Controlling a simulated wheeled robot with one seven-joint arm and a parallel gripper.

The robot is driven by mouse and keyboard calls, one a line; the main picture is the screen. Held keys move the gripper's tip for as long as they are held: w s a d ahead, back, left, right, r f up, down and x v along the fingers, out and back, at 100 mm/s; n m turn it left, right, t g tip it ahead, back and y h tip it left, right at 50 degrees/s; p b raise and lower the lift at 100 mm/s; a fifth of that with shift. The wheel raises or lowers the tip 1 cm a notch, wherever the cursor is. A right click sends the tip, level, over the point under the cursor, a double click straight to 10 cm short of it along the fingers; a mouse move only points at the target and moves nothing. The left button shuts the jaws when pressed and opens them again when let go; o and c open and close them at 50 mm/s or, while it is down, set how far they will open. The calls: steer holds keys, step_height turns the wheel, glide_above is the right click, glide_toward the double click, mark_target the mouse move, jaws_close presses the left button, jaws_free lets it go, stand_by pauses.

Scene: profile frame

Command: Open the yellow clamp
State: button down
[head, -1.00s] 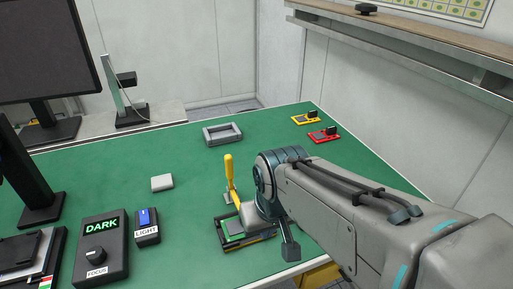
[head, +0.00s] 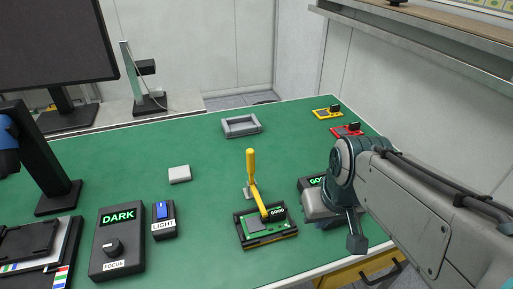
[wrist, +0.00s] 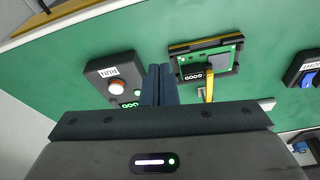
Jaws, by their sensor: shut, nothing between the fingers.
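The yellow clamp (head: 251,166) stands at the back edge of a black fixture (head: 284,235). Its handle is upright, and a yellow arm reaches down over the green board (head: 262,227) beside a small display reading GOOD. In the wrist view, the clamp (wrist: 209,84) shows at the right of the fixture's near side, partly cut off by my gripper's body. My gripper (wrist: 160,68) is shut and empty, its dark fingers together between the fixture and a black RUN box. In the head view its grey body is right of the fixture, apart from the clamp; its fingertips are hidden there.
The black RUN box (wrist: 115,78) lies close beside my fingers; in the head view my arm partly covers it (head: 308,182). LIGHT (head: 164,220) and FOCUS (head: 117,243) boxes stand left. A grey frame (head: 241,125) lies behind.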

steer(key=w+a+r+n+y+b, duration=0.2)
steer(key=w+n+b, duration=0.3)
steer(key=n, duration=0.4)
steer(key=w+a+r+n+t+y+b, duration=0.1)
steer(key=w+a+r+n+y+b, duration=0.2)
steer(key=n, duration=0.6)
steer(key=w+a+r+b, duration=0.1)
steer(key=w+r+b, duration=0.1)
steer(key=w, duration=0.1)
steer(key=shift+a+r+n+b, duration=0.25)
steer(key=shift+n+b, duration=0.15)
steer(key=w+a+f, duration=0.6)
steer(key=w+f, duration=0.1)
steer(key=f, duration=0.1)
steer(key=shift+w+f, duration=0.15)
steer(key=shift+f, duration=0.05)
steer(key=shift+r, duration=0.1)
